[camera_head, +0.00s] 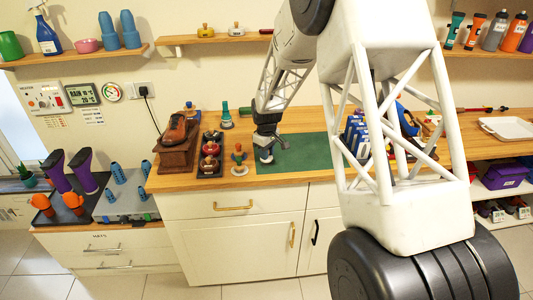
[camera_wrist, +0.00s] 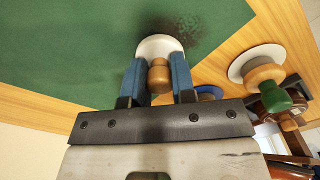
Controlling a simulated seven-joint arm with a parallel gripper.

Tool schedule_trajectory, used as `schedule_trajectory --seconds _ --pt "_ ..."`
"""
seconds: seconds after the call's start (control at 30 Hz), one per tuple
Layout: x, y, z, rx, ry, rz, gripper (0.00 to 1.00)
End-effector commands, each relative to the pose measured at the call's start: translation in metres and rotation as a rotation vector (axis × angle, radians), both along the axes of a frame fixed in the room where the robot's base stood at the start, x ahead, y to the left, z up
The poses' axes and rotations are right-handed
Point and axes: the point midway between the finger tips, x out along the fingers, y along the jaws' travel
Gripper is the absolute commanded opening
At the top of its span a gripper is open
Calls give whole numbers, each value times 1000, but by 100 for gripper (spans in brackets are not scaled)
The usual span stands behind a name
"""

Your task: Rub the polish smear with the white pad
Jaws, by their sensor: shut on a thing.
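My gripper (camera_wrist: 158,75) has its two blue fingers shut on the wooden knob (camera_wrist: 159,77) of the white pad (camera_wrist: 158,45). The round pad shows just beyond the fingertips, over the green mat (camera_wrist: 70,50). The polish smear (camera_wrist: 182,24) is a dark, speckled patch on the mat, right beside the pad's far edge; the pad may cover part of it. I cannot tell whether the pad touches the mat. In the head view my gripper (camera_head: 265,152) is low over the left part of the green mat (camera_head: 305,155), and the smear cannot be made out.
A second white-based pad with a wood and green handle (camera_wrist: 265,75) stands close by on the wooden counter. In the head view, polish tins (camera_head: 210,150) and a brown shoe on a wooden stand (camera_head: 176,130) are left of the mat. Blue boxes (camera_head: 355,135) stand to the right.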

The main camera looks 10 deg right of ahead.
Motion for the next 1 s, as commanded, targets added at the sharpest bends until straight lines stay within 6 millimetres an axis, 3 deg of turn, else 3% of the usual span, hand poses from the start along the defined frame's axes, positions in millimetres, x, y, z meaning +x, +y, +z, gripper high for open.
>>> schedule_trajectory --seconds 0.73,1.0 --pt "-62 0 -1 0 1 0 2" --pt "-60 0 34 -1 1 0 2"
